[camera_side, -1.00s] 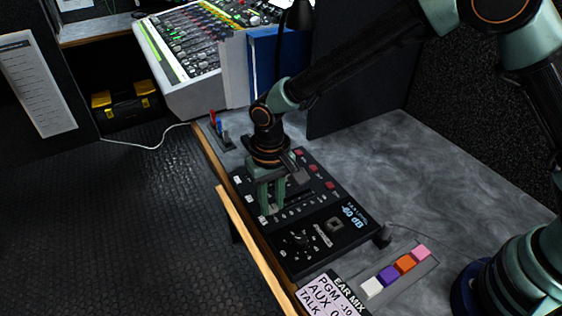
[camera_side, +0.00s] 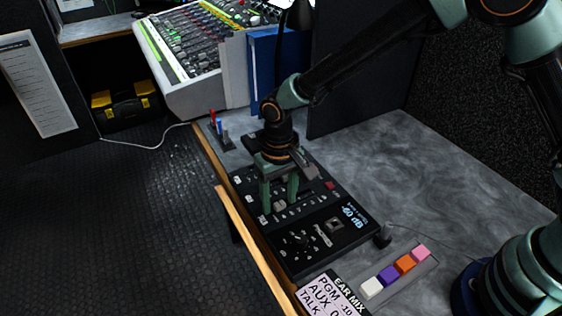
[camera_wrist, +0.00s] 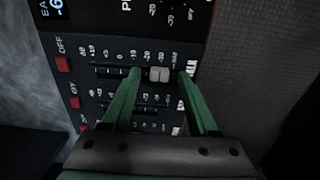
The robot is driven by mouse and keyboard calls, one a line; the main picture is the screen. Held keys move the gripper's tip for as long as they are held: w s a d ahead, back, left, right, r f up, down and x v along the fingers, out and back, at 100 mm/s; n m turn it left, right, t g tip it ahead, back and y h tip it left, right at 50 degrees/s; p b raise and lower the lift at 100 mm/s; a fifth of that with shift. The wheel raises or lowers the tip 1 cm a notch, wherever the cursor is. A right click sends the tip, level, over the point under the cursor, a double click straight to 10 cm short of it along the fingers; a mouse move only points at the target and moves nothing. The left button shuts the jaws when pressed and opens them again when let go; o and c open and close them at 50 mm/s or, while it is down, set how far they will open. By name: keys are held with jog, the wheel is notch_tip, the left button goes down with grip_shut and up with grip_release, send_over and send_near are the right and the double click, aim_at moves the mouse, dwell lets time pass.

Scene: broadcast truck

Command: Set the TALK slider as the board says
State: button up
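My gripper (camera_side: 279,208) reaches down over the black mixer panel (camera_side: 300,262). In the wrist view the green fingers of my gripper (camera_wrist: 160,74) stand apart, one on each side of a pale slider cap (camera_wrist: 158,74). Gaps show between the cap and both fingers. The panel display (camera_side: 353,214) reads -60 dB. The board (camera_side: 330,294) is headed EAR MIX and shows PGM -10, AUX 0 and TALK; the TALK value is cut off.
Red buttons (camera_wrist: 64,64) run along one panel edge. A strip of white, purple, orange and pink blocks (camera_side: 396,271) lies at the front right, near a small black knob (camera_side: 383,236). A wooden rail (camera_side: 250,250) borders the desk's left edge. The grey desktop on the right is mostly clear.

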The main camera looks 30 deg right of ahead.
aim_at(280, 203)
notch_tip(280, 203, up, 12)
dwell(0.7)
jog(key=s+d+r+t, duration=0.2)
jog(key=d+r, duration=0.6)
jog(key=d, duration=0.4)
jog(key=s+d+r+t, duration=0.1)
jog(key=s+d+t, duration=0.2)
jog(key=s+d, duration=0.5)
jog(key=d, duration=0.3)
jog(key=shift+d+t, duration=0.2)
jog(key=shift+t, duration=0.1)
jog(key=shift+a+r, duration=0.1)
jog(key=shift+r, duration=0.05)
